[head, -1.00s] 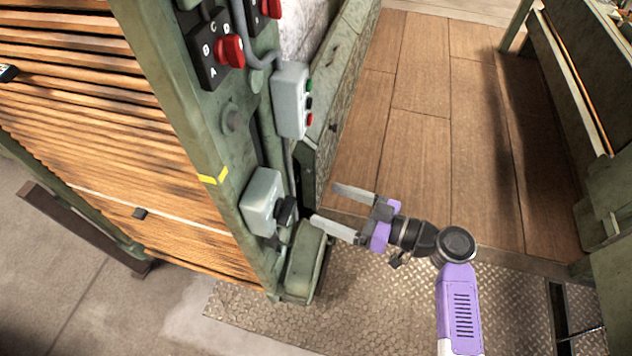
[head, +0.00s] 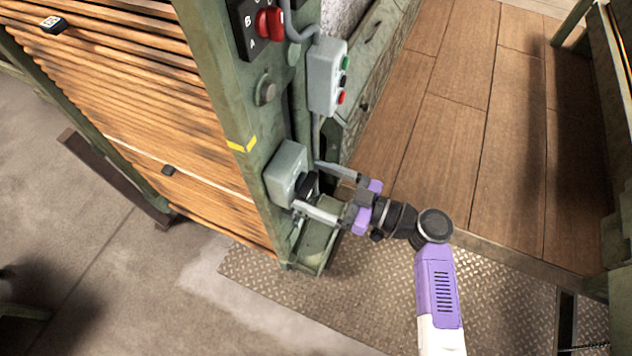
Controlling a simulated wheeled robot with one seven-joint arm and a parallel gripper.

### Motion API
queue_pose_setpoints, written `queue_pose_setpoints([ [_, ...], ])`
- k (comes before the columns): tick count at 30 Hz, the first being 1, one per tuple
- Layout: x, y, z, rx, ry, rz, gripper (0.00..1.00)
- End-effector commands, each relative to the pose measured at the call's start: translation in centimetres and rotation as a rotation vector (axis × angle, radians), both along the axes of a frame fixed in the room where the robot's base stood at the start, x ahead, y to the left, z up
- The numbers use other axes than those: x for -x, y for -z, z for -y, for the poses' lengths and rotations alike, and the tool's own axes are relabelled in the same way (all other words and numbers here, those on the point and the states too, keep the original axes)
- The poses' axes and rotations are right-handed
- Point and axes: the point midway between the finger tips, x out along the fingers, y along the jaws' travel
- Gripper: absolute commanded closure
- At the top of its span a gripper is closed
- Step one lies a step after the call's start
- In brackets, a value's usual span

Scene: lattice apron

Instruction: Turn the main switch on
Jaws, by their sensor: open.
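The main switch appears to be the grey box (head: 284,174) low on the green post, with a black rotary handle (head: 308,184) on its right face. My gripper (head: 308,188) has its two pale fingers spread open, pointing left at the box. One finger is in front of and below the handle, the other above and behind it. The handle lies between the fingertips in the picture. I cannot tell whether either finger touches it. Part of the handle is hidden by the near finger.
A grey button box (head: 327,78) with green, black and red buttons is higher on the green post (head: 222,80). A red knob (head: 269,23) on a black lettered plate is above. Wooden slats (head: 120,90) fill the left. The wooden floor (head: 480,120) at right is clear.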

Motion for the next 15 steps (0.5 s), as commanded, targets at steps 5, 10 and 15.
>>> queue_pose_setpoints([
  [5, -0.08, 0.04, -0.32, 0.0, -0.001, 0.0, 0.15],
  [10, -0.07, 0.03, -0.29, 0.0, 0.0, 0.0, 0.22],
  [15, -0.08, 0.03, -0.27, 0.001, 0.0, 0.0, 0.56],
])
